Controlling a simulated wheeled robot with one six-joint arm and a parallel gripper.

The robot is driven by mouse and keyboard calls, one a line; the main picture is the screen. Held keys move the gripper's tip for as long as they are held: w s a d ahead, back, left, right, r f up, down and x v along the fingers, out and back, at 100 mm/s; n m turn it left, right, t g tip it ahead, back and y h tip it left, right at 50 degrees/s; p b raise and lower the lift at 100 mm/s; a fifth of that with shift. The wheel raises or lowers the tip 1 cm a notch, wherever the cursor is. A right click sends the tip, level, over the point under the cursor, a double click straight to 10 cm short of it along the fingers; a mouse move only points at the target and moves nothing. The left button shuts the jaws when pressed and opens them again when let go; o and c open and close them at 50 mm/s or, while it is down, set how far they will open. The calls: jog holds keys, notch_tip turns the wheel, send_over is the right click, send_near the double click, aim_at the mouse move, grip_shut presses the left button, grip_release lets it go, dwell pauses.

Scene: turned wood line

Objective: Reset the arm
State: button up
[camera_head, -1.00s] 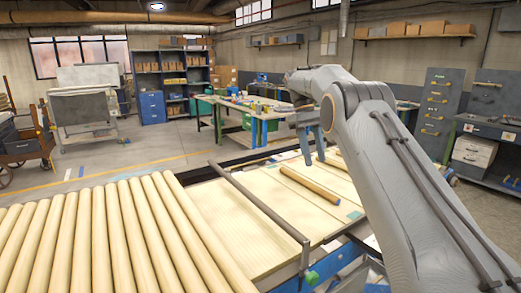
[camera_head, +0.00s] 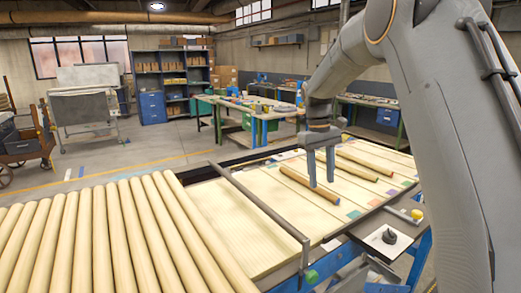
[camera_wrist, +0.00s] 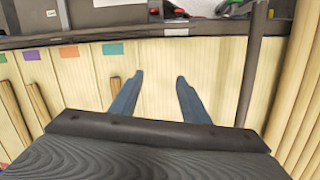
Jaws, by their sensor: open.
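My gripper (camera_head: 321,181) hangs fingers down over the light wooden table (camera_head: 235,225). Its two fingers are apart with nothing between them. In the wrist view the open gripper (camera_wrist: 160,78) shows pale boards between and beyond its fingers. A brown turned rod (camera_head: 308,185) lies on the table close to the fingers in the head view. I cannot tell its exact distance below them. My arm comes in from the right, with its upper link raised.
Two more rods, a middle one (camera_head: 357,173) and a far one (camera_head: 366,159), lie on the boards. Coloured patches, one teal (camera_wrist: 113,48), line the table edge. A dark rail (camera_head: 262,208) crosses the table. Many pale rollers (camera_head: 105,235) fill the left foreground. A workbench (camera_head: 250,108) stands behind.

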jog(key=s+f+m+t+y, duration=0.15)
jog(key=s+f, duration=0.25)
jog(key=s, duration=1)
jog(key=s+f+m+t, duration=0.25)
jog(key=s+f, duration=0.25)
jog(key=s, duration=0.8)
notch_tip(320, 180, down, 12)
jog(key=s+g+b, duration=0.1)
jog(key=g+b, duration=0.1)
jog(key=b, duration=0.8)
jog(key=shift+d+r+m, duration=0.2)
jog(key=shift+d+m, duration=0.05)
jog(key=shift+m, duration=0.05)
